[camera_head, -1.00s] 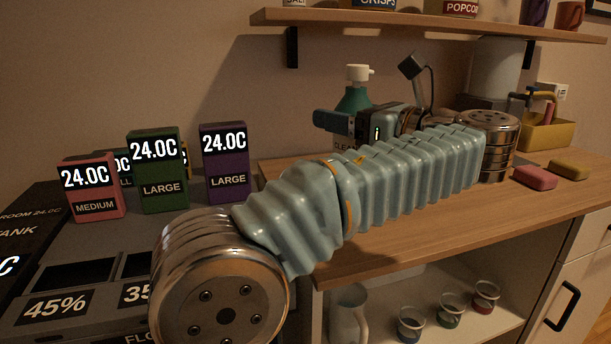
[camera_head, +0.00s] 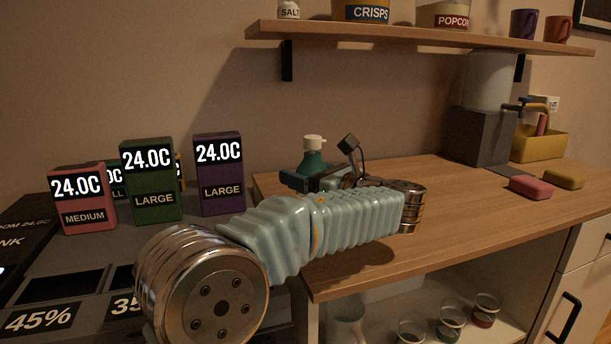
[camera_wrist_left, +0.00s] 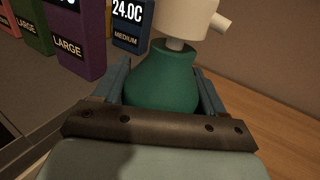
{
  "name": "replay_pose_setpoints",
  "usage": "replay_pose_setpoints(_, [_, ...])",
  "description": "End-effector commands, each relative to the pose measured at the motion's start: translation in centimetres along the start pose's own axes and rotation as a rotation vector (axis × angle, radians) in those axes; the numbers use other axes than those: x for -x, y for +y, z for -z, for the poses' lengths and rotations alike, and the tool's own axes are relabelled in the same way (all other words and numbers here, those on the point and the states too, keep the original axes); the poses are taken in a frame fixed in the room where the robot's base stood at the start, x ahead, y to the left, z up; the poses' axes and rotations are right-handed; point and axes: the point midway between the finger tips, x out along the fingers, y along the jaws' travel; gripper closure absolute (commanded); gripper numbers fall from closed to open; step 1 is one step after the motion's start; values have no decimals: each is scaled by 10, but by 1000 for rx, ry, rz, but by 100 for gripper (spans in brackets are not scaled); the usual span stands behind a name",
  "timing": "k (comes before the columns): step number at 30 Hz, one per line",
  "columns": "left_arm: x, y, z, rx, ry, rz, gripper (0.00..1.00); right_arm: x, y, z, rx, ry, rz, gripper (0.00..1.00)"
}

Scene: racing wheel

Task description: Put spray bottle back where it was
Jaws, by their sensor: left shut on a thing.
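The spray bottle (camera_head: 313,165) has a green body and a white spray head. In the head view it is behind my left forearm, which hides its lower part. My left gripper (camera_head: 300,181) is shut on the bottle, with the arm reaching in from the left. In the left wrist view the bottle (camera_wrist_left: 162,80) stands between the two fingers of the gripper (camera_wrist_left: 165,92), and its base is hidden. I cannot tell whether its base touches the counter. My right gripper is not in view.
The wooden counter (camera_head: 455,215) is clear in its middle. Pink (camera_head: 531,187) and yellow (camera_head: 564,178) sponges lie at right, near a grey dispenser (camera_head: 480,136). Red, green and purple boxes (camera_head: 219,173) stand at left. A shelf (camera_head: 400,38) hangs above.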

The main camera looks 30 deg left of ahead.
Motion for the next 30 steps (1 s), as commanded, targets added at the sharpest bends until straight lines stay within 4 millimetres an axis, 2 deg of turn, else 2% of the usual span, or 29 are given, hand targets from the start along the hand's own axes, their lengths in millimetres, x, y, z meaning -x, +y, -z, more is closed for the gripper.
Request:
replay_pose_setpoints(7, [0,0,1,1,-1,0,75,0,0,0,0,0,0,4])
replay_pose_setpoints(8, [0,0,1,0,0,0,25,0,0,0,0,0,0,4])
replay_pose_setpoints(12, [0,0,1,1,0,0,4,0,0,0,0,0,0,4])
replay_pose_setpoints(23, [4,0,-1,1,0,2,4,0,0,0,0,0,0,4])
replay_pose_setpoints(26, [19,-1,0,0,0,3,4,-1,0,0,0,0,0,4])
replay_pose_setpoints(30, [52,-1,-1,1,-1,5,4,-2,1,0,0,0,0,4])
